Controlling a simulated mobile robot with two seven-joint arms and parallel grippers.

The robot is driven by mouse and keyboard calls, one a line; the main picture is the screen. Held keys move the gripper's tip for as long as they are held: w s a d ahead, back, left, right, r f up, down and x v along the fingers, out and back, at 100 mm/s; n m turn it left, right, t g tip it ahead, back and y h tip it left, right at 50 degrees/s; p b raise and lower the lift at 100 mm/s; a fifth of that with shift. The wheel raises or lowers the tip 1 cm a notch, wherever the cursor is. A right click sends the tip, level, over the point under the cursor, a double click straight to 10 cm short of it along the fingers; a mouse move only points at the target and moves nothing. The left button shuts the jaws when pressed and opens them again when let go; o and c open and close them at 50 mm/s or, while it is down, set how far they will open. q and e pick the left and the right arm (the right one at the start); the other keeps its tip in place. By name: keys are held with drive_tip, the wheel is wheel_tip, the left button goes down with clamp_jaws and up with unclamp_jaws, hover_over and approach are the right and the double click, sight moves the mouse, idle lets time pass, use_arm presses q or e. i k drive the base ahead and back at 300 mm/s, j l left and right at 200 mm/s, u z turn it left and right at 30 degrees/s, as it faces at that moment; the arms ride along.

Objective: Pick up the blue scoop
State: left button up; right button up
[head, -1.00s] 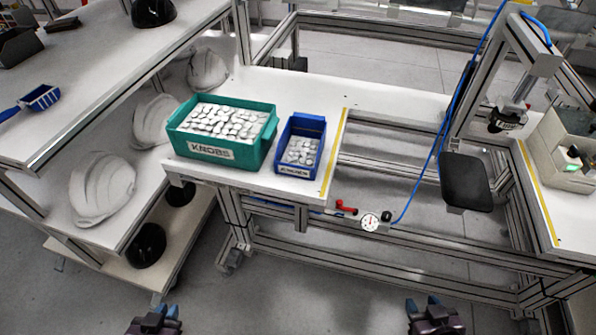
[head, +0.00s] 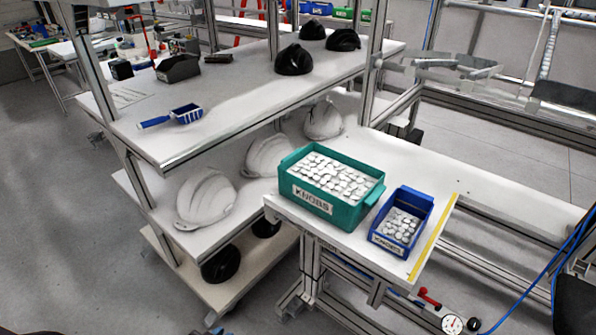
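The blue scoop (head: 186,114) lies on the white upper shelf of the rack at the left in the head view. Its handle (head: 154,122) points left and its bowl is to the right, close to the shelf's front edge. Nothing holds it. Only a small blue tip, probably of my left gripper (head: 219,331), shows at the bottom edge, well below and apart from the scoop. Whether it is open or shut is hidden. My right gripper is out of view.
The upper shelf (head: 235,115) is clear around the scoop; dark bins and black helmet shells (head: 294,59) stand farther back. White shells (head: 206,198) sit below. A green knob box (head: 342,210) and blue bin (head: 386,245) stand on the right-hand table. Floor is open at left.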

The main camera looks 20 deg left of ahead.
sight(169, 119)
drive_tip(key=u, duration=1.4)
